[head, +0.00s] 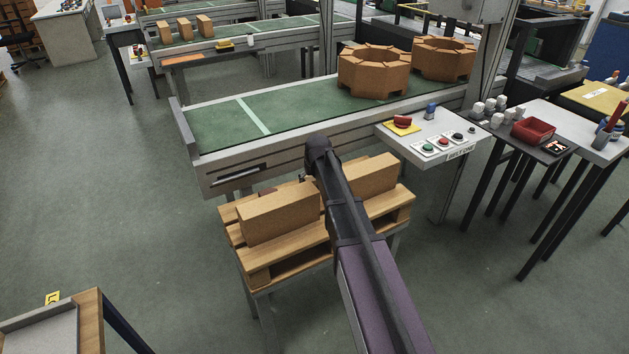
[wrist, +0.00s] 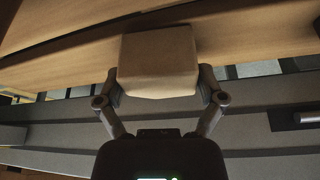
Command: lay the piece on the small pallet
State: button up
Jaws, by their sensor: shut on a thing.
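The small pallet (head: 262,272) is pale wood and stands on a low stand in front of the near conveyor. Two tan blocks show on or just above it: a left block (head: 278,216) and a right block (head: 372,180). My dark arm crosses in front, between the visible parts of the blocks, and hides most of my gripper. In the wrist view my gripper (wrist: 160,88) is shut on a tan piece (wrist: 158,60), with wooden boards behind it. I cannot tell which block in the head view this piece is, or whether it touches the pallet.
The near conveyor (head: 215,125) runs just behind the pallet and carries two brown notched stacks (head: 373,72) at right. A control panel (head: 432,138) juts out at right. A wooden-edged table (head: 90,315) stands at front left. The floor (head: 130,200) at left is clear.

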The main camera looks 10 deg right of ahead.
jog(key=shift+f, duration=0.15)
jog(key=o, duration=1)
jog(key=shift+c, duration=0.2)
jog(key=p+v, duration=1.1)
jog(key=v, duration=0.1)
jog(key=shift+r, duration=0.25)
dwell(0.4)
jog(key=s+f+m+g, duration=0.1)
jog(key=s+g, duration=0.3)
jog(key=s, duration=2.1)
jog(key=shift+s+f+g, duration=0.2)
jog(key=shift+s+g, duration=0.1)
jog(key=shift+s, duration=0.1)
